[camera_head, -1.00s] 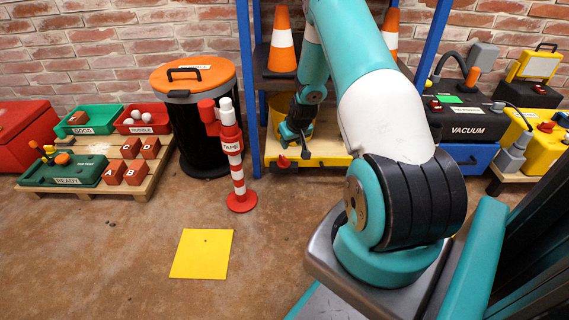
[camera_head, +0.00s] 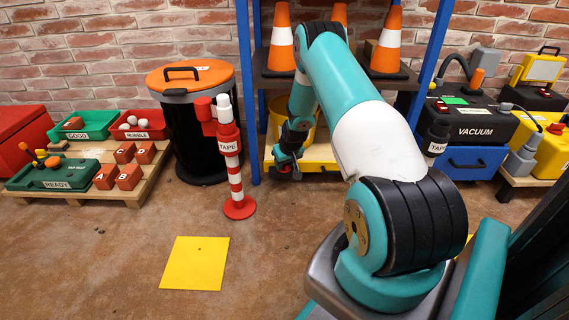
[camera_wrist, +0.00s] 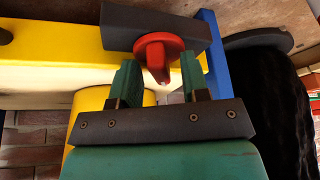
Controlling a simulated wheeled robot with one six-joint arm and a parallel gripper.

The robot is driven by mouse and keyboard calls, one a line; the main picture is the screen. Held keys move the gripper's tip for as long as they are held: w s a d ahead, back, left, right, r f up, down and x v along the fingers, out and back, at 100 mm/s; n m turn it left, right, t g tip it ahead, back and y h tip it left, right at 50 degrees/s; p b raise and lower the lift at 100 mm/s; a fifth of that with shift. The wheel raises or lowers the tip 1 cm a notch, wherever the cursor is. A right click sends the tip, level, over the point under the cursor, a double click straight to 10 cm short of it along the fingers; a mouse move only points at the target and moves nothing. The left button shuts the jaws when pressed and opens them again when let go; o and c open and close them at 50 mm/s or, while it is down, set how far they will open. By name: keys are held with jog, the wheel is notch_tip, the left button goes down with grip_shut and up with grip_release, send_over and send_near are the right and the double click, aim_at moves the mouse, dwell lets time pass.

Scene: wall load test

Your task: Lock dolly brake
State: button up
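The yellow dolly (camera_head: 318,154) with a light wooden deck stands at the foot of the blue shelf rack. Its red brake (camera_wrist: 158,50) sits on a dark grey block (camera_wrist: 190,30) in the wrist view, with a stub pointing at my gripper. In the head view the brake (camera_head: 283,169) is small, at the dolly's left front. My gripper (camera_wrist: 160,78) is open, its two green fingers on either side of the red stub; I cannot tell if they touch it. In the head view my gripper (camera_head: 290,158) is at the dolly's left end, partly hidden by my arm.
A yellow bucket (camera_wrist: 92,112) stands on the dolly. A blue rack post (camera_wrist: 216,58) is close beside the fingers. A red-and-white tape post (camera_head: 236,180) and a black bin (camera_head: 195,130) stand left. Orange cones (camera_head: 282,48) are on the shelf. Floor in front is open.

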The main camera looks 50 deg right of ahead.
grip_shut()
jog(key=shift+r+n+p, duration=0.1)
jog(key=shift+n+p, duration=0.3)
jog(key=shift+p, duration=0.05)
jog(key=shift+d+n+y+p, duration=0.1)
jog(key=shift+n+y+p, duration=0.55)
jog(key=shift+n, duration=0.25)
jog(key=shift+d+n+y+p, duration=0.1)
jog(key=shift+n+y+p, duration=0.55)
jog(key=shift+n, duration=1.05)
jog(key=shift+o, duration=0.4)
grip_release()
jog(key=shift+d, duration=0.1)
